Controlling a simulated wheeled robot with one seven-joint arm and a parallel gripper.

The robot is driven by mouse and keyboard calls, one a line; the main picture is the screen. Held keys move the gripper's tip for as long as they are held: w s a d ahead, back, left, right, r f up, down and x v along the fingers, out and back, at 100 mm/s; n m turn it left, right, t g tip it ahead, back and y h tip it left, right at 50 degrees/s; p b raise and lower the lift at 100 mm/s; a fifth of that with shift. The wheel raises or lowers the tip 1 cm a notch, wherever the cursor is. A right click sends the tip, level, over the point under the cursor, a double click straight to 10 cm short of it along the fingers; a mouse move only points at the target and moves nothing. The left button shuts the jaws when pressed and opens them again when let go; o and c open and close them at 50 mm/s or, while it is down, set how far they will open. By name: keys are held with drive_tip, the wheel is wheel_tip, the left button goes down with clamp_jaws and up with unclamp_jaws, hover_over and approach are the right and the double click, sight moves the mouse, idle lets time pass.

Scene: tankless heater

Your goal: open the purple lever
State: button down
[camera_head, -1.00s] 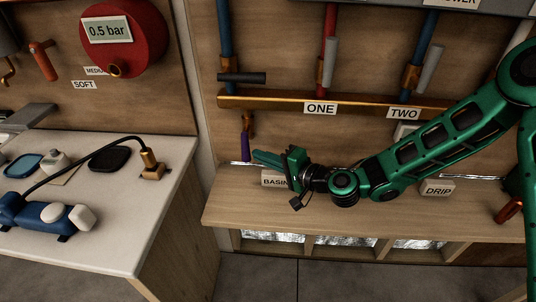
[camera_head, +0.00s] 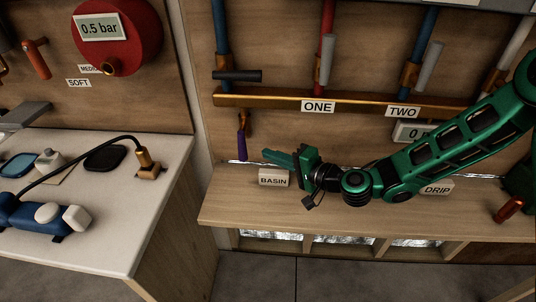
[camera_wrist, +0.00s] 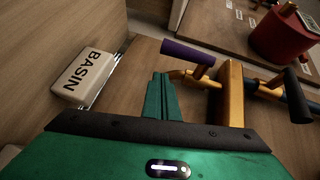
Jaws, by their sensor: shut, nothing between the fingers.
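The purple lever (camera_head: 242,146) hangs down from a brass fitting at the left end of the brass manifold (camera_head: 290,99). In the wrist view the purple lever (camera_wrist: 188,52) shows as a short purple grip on a brass valve, just beyond and to the right of my fingertips. My gripper (camera_head: 266,155) is shut and empty, pointing left, below and to the right of the lever in the head view. In the wrist view my gripper (camera_wrist: 158,78) has its fingers together, apart from the lever.
The BASIN block (camera_head: 273,178) stands on the wooden shelf (camera_head: 330,215) just below my gripper. A white counter (camera_head: 150,210) is at left.

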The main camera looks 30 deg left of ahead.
drive_tip(key=f+v, duration=0.1)
drive_tip(key=v, duration=0.9)
drive_tip(key=shift+d+f, duration=0.25)
drive_tip(key=shift+f, duration=0.15)
